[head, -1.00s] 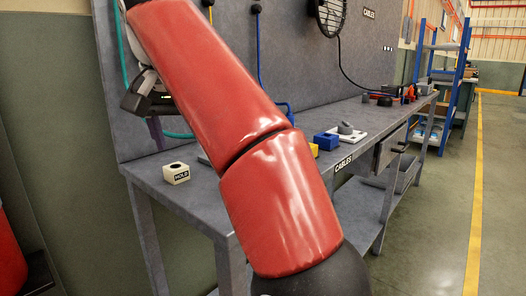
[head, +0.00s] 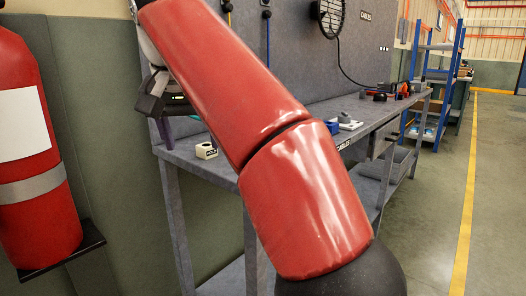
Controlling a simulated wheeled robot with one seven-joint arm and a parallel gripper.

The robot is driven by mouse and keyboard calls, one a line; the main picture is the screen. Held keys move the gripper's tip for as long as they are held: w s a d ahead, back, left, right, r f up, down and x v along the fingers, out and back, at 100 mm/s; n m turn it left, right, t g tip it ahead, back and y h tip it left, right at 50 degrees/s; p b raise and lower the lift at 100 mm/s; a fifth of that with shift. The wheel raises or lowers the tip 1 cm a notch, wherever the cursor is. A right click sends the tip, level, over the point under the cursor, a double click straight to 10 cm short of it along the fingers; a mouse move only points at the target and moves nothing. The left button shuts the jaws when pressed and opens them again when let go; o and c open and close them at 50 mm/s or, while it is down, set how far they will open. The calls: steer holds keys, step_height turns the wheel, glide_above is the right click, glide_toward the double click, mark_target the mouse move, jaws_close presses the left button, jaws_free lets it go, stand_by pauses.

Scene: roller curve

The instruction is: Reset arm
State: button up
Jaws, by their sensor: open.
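My red arm crosses the middle of the head view and hides part of the workbench (head: 210,172). My gripper (head: 163,138) shows in part at the arm's upper left end, in front of the bench's back panel. Its fingers point down and are partly hidden. It is open, and I see nothing held in it. It is above and to the left of a small white block marked HOLD (head: 206,151), which sits on the bench's near left corner. The gripper appears apart from the block.
A red fire extinguisher (head: 32,150) stands on a dark wall shelf (head: 65,250) at the left. A blue block (head: 333,127) and several small items lie along the bench. Blue shelving (head: 437,80) stands at the back right. The floor right of the bench is clear, with a yellow line (head: 468,200).

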steer(key=s+d+f, duration=0.3)
steer(key=d+f, duration=0.2)
steer(key=d, duration=0.4)
steer(key=s+d+f, duration=0.2)
steer(key=d+f, duration=0.3)
steer(key=d, duration=0.4)
steer(key=s+d+f, duration=0.4)
steer(key=s+f, duration=0.2)
steer(key=f, duration=0.3)
steer(key=s+d+f+m+t, duration=0.1)
steer(key=s+d+f, duration=0.4)
steer(key=f, duration=0.5)
steer(key=shift+s+d+f, duration=0.2)
steer(key=shift+s+d, duration=0.1)
steer(key=shift+s, duration=0.3)
